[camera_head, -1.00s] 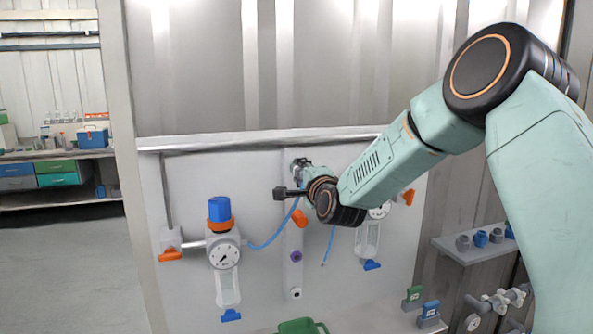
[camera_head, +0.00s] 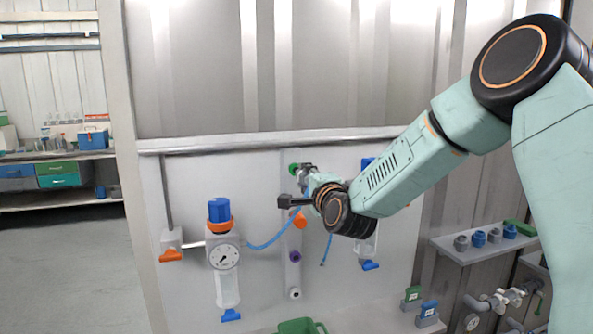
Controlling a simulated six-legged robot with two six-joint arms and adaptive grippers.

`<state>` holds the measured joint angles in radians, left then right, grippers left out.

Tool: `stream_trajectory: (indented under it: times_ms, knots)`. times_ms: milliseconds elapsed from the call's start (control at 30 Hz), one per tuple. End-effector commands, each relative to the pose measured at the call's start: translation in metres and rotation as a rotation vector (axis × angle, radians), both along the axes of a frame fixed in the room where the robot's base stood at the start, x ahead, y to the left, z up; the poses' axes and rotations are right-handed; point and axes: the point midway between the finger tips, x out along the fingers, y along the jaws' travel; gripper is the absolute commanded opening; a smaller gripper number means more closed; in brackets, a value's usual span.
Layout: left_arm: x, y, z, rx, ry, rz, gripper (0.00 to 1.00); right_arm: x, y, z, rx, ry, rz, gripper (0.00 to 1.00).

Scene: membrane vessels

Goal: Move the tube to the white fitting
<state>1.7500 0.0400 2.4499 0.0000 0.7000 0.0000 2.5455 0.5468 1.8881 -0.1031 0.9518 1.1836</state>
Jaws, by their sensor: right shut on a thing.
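A thin blue tube (camera_head: 264,244) leaves the left vessel's side and curves up to the right behind my right gripper. A blue tube end (camera_head: 326,250) hangs down to the right of the fitting strip; whether it is the same tube is hidden. My right gripper (camera_head: 304,170) is shut at the top of the strip, beside a green fitting (camera_head: 293,169); I take it to hold the tube, though the grip is mostly hidden. The white fitting (camera_head: 295,293) is lowest on the strip, with a dark bore and nothing in it. My left gripper is out of view.
An orange fitting (camera_head: 300,220) and a purple fitting (camera_head: 295,257) sit above the white one. The left vessel (camera_head: 228,285) has a gauge (camera_head: 224,256). The right vessel's blue cap (camera_head: 366,163) shows behind my arm. A green tray (camera_head: 297,326) lies below the strip.

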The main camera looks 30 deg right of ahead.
Motion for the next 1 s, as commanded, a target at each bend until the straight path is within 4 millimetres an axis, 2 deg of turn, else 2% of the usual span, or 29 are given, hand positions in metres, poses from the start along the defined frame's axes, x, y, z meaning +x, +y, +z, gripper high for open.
stream_trajectory:
  times_ms: [600, 1000]
  knots:
    - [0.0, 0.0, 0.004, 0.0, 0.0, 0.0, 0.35, -0.02, 0.005, 0.0, 0.002, 0.001, 0.001, 0.0]
    - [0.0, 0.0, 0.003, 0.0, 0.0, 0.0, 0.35, -0.021, 0.007, -0.001, 0.001, 0.001, 0.004, 0.0]
